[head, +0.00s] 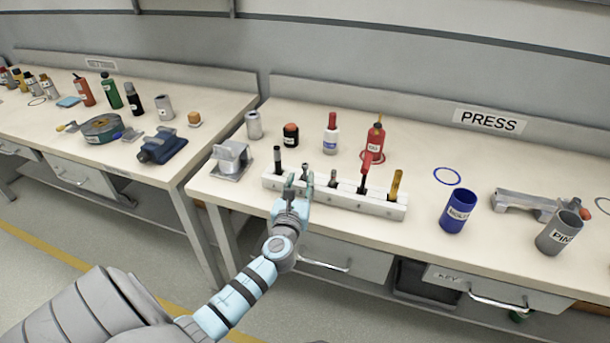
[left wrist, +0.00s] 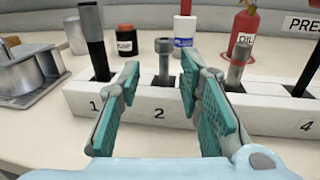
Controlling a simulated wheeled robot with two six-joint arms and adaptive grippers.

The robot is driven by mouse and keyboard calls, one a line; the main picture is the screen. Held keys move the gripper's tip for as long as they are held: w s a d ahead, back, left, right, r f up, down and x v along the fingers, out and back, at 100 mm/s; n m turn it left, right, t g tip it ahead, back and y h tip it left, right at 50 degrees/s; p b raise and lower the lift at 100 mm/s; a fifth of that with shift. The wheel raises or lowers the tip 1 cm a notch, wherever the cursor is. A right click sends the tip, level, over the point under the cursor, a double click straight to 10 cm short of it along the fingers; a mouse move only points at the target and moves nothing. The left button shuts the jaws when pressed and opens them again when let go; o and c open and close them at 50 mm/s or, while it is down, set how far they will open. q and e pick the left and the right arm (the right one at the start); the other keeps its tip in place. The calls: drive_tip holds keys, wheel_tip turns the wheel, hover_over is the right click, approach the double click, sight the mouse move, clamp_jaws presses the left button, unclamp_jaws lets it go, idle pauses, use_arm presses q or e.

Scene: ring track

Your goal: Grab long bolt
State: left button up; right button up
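A white rack (head: 387,207) with numbered slots stands along the front of the PRESS table. A grey bolt with a socket head (left wrist: 165,62) stands upright in slot 2. Another grey bolt-like piece (left wrist: 238,66) stands in the slot to its right, partly behind a finger; I cannot tell which is longer. My left gripper (head: 299,183) is open at the rack's front, its teal fingers (left wrist: 160,110) spread to either side of the slot 2 bolt in the left wrist view. The fingers appear nearer than the bolt; no contact shows. My right gripper is not in view.
A black-handled tool (left wrist: 93,40) stands in slot 1, left of the fingers. A red-topped tool (head: 366,170) and a yellow-handled one (head: 396,184) stand farther right. A metal fixture (head: 230,158) lies left of the rack. A blue cup (head: 457,213) stands right.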

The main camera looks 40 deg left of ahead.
sight(305, 171)
use_arm(q)
drive_tip(key=b+x, duration=0.1)
drive_tip(key=x, duration=0.3)
drive_tip(key=shift+w+d+r, duration=0.1)
drive_tip(key=shift+w+r, duration=0.1)
drive_tip(key=shift+w, duration=0.1)
drive_tip(key=shift+w+a, duration=0.2)
drive_tip(key=shift+w, duration=0.2)
drive_tip(key=shift+s, duration=0.1)
clamp_jaws()
drive_tip(key=shift+r, duration=0.1)
wheel_tip(305, 171, up, 20)
drive_tip(key=p, duration=1.2)
